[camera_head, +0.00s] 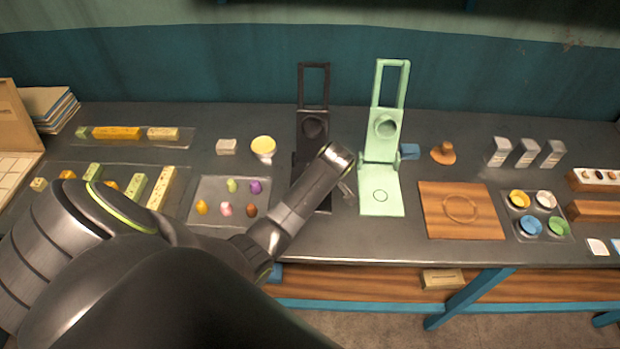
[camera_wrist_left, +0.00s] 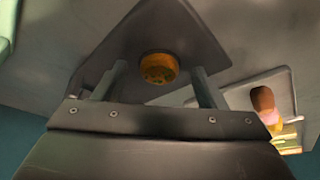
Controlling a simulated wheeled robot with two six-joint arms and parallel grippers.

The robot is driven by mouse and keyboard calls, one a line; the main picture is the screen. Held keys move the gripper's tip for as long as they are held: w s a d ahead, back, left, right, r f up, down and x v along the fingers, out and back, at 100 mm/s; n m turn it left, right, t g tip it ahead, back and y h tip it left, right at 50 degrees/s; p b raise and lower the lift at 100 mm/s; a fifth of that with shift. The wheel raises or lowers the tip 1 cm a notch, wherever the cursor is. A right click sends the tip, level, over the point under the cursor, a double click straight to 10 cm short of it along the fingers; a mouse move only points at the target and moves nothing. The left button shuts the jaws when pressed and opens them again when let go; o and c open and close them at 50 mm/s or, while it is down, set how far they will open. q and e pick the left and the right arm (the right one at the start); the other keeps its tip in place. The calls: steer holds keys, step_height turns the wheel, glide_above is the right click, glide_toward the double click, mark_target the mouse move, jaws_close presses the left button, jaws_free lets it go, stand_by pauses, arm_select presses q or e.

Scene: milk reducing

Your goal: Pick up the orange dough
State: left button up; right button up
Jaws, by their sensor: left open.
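An orange, round, thick piece that looks like the orange dough (camera_wrist_left: 158,68) shows in the left wrist view. It lies against a dark grey plate (camera_wrist_left: 130,35), in the gap between my two fingertips. My left gripper (camera_wrist_left: 158,66) is open, with one finger on each side of it; I cannot tell how far off it is. In the head view my left arm reaches over the dark press (camera_head: 313,125), and my left gripper (camera_head: 346,188) hangs low beside the green press (camera_head: 381,180). The arm hides much of the dark press. My right gripper is not in view.
A clear tray (camera_head: 190,220) with several small coloured lumps lies left of the dark press. A yellow-topped cup (camera_head: 263,147) stands behind it. A wooden board (camera_head: 440,225), an orange-brown knobbed piece (camera_head: 443,153) and a tray of coloured cups (camera_head: 515,230) are to the right.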

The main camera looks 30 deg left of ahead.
arm_select(q)
steer(key=shift+f, duration=0.15)
steer(key=c, duration=1.2)
